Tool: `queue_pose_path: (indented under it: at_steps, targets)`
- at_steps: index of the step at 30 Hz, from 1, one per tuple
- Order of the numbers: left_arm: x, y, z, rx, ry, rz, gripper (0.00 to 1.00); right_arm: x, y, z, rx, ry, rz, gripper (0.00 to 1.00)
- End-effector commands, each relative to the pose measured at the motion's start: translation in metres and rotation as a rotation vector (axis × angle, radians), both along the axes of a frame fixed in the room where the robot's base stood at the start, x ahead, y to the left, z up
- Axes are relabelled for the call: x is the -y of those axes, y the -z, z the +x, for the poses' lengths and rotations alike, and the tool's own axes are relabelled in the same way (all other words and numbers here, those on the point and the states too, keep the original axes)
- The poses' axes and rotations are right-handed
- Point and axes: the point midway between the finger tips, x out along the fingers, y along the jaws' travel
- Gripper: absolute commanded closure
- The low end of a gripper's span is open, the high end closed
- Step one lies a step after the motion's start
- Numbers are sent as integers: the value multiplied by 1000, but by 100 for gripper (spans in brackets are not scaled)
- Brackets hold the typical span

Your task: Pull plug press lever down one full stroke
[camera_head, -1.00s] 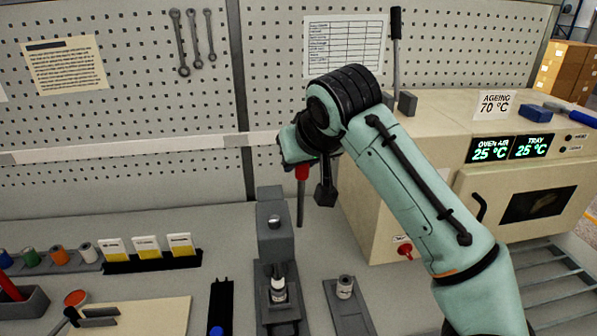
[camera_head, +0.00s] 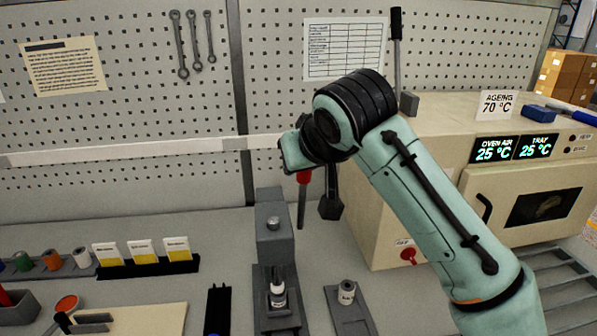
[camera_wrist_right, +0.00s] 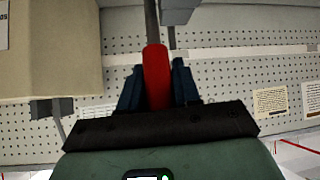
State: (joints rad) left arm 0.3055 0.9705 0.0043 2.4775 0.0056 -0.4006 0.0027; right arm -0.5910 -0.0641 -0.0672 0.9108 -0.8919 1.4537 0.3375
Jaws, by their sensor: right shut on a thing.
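The plug press (camera_head: 275,245) is a grey upright block with a round knob on top. A small vial with a white label (camera_head: 278,297) stands at its base. The press lever is a grey rod (camera_head: 301,212) with a red handle (camera_head: 304,177), standing nearly upright beside the press. My right gripper (camera_wrist_right: 157,88) is shut on the red handle (camera_wrist_right: 156,68), with a dark finger on each side of it in the wrist view. In the head view my arm hides the fingers and the handle's top. My left gripper is not in view.
A second labelled vial (camera_head: 347,291) stands on a dark strip right of the press. The beige ageing oven (camera_head: 385,220) is close on the right. Cards in a black holder (camera_head: 147,266) and coloured spools (camera_head: 52,260) are at the left. A pegboard (camera_head: 120,120) closes off the back.

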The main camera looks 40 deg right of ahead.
Motion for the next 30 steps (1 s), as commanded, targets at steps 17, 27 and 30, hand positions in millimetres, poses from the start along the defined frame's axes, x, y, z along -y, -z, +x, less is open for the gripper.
queue_pose_path:
  at_steps: [17,27,30]
  targets:
    - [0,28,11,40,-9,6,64,-10,12,-14,66,0,-46,100]
    - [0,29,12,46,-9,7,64,-11,10,-16,78,1,-52,100]
    - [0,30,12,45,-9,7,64,-11,11,-16,79,1,-53,100]
